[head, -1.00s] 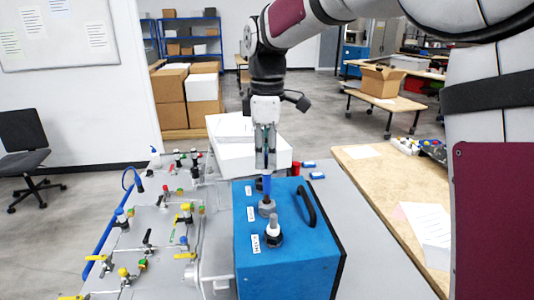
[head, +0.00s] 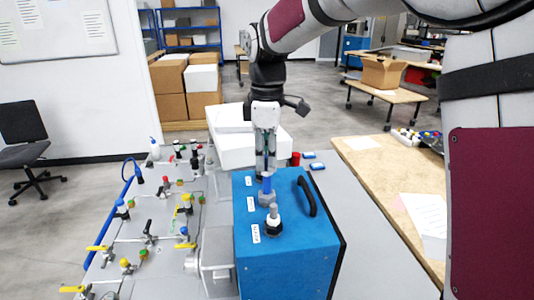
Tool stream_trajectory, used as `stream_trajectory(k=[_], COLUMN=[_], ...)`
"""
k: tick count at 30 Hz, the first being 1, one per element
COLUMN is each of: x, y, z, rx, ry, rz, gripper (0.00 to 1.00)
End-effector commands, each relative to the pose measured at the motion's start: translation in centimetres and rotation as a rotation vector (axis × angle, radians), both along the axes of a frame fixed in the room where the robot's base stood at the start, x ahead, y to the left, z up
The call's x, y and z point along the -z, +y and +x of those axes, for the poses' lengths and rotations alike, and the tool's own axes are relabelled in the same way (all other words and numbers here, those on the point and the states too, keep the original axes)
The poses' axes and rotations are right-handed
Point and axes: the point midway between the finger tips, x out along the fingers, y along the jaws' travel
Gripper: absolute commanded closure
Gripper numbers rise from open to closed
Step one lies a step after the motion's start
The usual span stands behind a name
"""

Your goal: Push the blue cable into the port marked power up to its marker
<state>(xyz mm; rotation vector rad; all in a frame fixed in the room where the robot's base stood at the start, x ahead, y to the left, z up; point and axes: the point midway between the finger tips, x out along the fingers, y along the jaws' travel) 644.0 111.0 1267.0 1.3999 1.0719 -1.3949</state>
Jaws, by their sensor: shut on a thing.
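My gripper (head: 266,174) points straight down over the blue box (head: 288,255), shut on the blue cable. A short blue length of the cable (head: 267,184) shows below the fingertips. Its lower end is at the middle port (head: 267,198) on the box top; I cannot tell how deep it sits. A front port (head: 273,224) holds a grey upright fitting. Something dark behind the fingers is partly hidden. White labels stand left of the ports, too small to read for certain. I cannot make out the cable's marker.
A black handle (head: 307,196) rises from the box top, right of the ports. Left is a grey panel with several coloured valves and a loop of blue tube (head: 128,168). White boxes (head: 234,148) stand behind. The grey table right of the box is clear.

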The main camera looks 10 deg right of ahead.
Motion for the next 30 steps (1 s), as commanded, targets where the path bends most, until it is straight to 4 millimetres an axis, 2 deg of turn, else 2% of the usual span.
stream_trajectory(k=[30], x=[3.3], y=[0.0], z=[0.0], rx=[0.000], ry=[0.001], rz=[-0.001], gripper=[1.00])
